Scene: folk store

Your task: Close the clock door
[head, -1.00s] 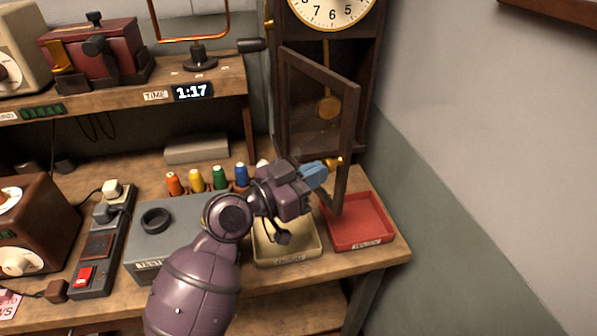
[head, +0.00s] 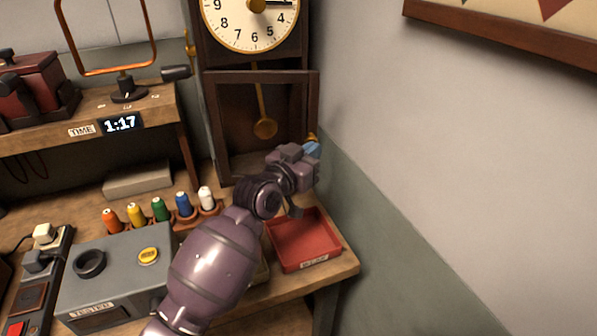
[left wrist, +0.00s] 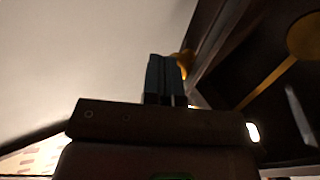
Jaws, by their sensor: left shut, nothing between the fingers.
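The clock door (head: 312,100) is a dark wooden frame with a glass pane on the front of the tall clock. It lies nearly flat against the case; I cannot tell whether a small gap remains. The brass pendulum (head: 265,128) shows through it. A brass knob (head: 312,137) sits on its right edge. My left gripper (head: 312,149) is shut and empty at that edge, just below the knob, and hides the door's lower right corner. In the left wrist view, the shut blue fingers (left wrist: 165,80) are close beside the knob (left wrist: 186,64); contact is unclear. My right gripper is out of view.
A red tray (head: 306,258) lies under my gripper at the bench's right end. Several thread spools (head: 160,210) and a grey tester box (head: 115,275) stand to the left. The wall (head: 450,180) is close on the right.

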